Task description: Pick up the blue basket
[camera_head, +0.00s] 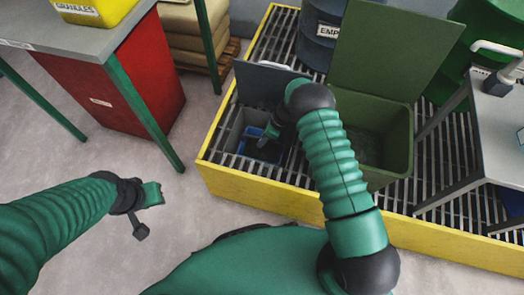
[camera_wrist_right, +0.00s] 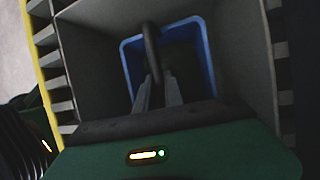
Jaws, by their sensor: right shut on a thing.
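The blue basket (camera_head: 252,132) sits inside a grey open box at the centre of the head view, partly hidden by my right arm. In the right wrist view the basket (camera_wrist_right: 208,70) shows its blue rim, a dark inside and a dark curved handle (camera_wrist_right: 151,45). My right gripper (camera_head: 264,143) reaches down into the grey box. In the wrist view its fingers (camera_wrist_right: 157,85) are shut on the handle. My left gripper (camera_head: 150,194) hangs over the floor at the left, away from the basket; its jaw gap is unclear.
The grey box (camera_head: 236,131) has a raised lid (camera_head: 262,80) and stands on a yellow-edged grating (camera_head: 250,193). A green bin (camera_head: 395,140) with an open lid stands right of it, a blue drum (camera_head: 322,40) behind. A table (camera_head: 75,45) is left, another (camera_head: 495,130) right.

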